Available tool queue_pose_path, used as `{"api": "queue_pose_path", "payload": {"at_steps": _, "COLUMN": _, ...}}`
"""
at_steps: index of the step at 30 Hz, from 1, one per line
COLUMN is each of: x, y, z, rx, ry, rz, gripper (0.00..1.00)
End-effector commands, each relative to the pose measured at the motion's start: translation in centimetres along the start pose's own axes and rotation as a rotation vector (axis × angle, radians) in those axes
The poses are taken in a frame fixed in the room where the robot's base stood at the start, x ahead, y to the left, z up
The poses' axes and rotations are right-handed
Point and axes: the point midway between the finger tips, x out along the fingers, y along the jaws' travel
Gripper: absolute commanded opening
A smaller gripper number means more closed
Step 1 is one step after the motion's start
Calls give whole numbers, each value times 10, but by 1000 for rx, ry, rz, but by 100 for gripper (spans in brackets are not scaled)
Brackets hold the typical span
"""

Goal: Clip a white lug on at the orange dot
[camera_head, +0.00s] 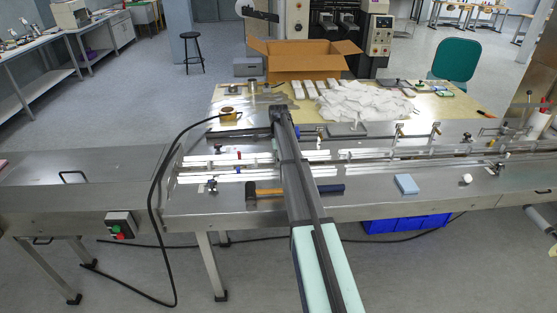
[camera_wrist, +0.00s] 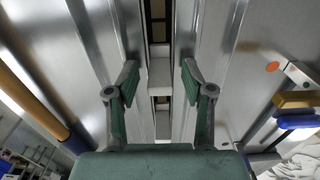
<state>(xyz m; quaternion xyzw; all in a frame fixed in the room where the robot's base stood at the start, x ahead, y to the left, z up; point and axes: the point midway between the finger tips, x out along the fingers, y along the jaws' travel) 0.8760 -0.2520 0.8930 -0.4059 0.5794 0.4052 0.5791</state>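In the wrist view my gripper (camera_wrist: 159,78) is open, its two green-padded fingers spread over a dark slot between metal plates. A white block, which looks like a lug (camera_wrist: 159,73), sits in the slot between the fingertips, with a visible gap to each pad. Another pale piece (camera_wrist: 162,122) shows lower in the slot. An orange dot (camera_wrist: 272,66) lies on the metal plate to the right, close to a pale bar with dark holes (camera_wrist: 297,74). In the head view my arm covers the middle of the machine; I cannot make out the gripper or the orange dot there.
A white round piece (camera_head: 467,179) lies to the right. A black cable hangs at left.

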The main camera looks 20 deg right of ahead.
Motion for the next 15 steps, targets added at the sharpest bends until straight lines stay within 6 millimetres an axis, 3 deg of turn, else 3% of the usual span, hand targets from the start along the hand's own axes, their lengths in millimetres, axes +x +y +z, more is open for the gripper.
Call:
{"api": "queue_pose_path", "payload": {"at_steps": 9, "x": -3, "y": 0, "z": 0, "rx": 0, "ry": 0, "rz": -1, "gripper": 53}}
{"api": "queue_pose_path", "payload": {"at_steps": 15, "x": -24, "y": 0, "z": 0, "rx": 0, "ry": 0, "rz": -1, "gripper": 53}}
